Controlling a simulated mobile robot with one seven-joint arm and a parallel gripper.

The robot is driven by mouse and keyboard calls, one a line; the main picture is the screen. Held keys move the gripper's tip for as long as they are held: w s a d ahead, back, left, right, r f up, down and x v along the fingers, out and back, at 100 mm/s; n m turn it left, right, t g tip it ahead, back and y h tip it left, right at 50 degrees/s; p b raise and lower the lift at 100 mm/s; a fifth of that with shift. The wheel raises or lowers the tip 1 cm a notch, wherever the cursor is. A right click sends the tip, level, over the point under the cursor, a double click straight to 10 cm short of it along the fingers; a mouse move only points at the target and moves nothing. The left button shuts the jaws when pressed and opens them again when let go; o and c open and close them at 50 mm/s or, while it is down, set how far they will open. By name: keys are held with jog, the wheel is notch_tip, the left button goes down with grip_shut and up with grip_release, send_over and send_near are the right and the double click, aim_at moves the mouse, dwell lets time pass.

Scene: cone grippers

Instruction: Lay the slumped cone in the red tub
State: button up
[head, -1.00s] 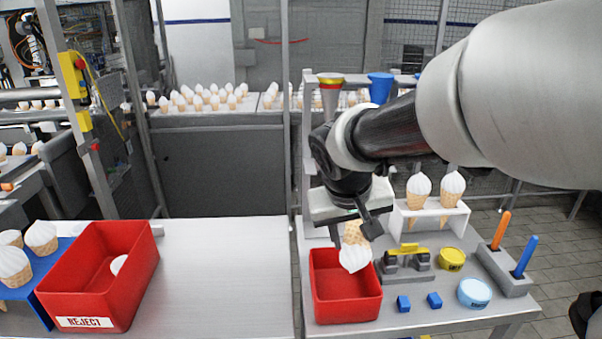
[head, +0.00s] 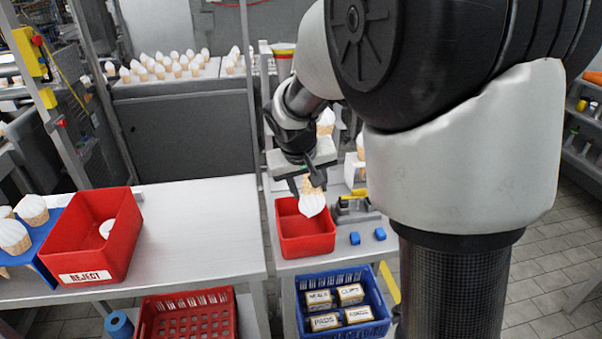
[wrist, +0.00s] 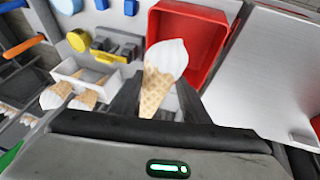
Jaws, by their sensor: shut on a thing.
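My gripper (head: 306,186) is shut on an ice-cream cone (head: 312,206) with a tan wafer and a white top. The cone hangs tilted, white top down, over the back right part of a small red tub (head: 306,246) on the right table. In the wrist view the cone (wrist: 165,62) sits between my fingers, its white top in front of the tub (wrist: 212,28). Whether it touches the tub is unclear. A larger red bin (head: 75,248) marked REJECT stands on the left table, with a white-topped thing (head: 106,229) inside.
Two blue blocks (head: 355,238) lie just right of the small tub. A grey fixture with a yellow part (head: 352,205) stands behind them. Below are a blue crate (head: 289,297) of labelled boxes and a red crate (head: 145,312). The left table's middle (head: 200,225) is clear.

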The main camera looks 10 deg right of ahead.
jog(key=shift+f+b, duration=1.65)
jog(key=shift+f, duration=1.1)
jog(key=o, duration=0.9)
jog(key=p+v, duration=0.2)
jog(key=v, duration=1.5)
jog(key=shift+r, duration=0.3)
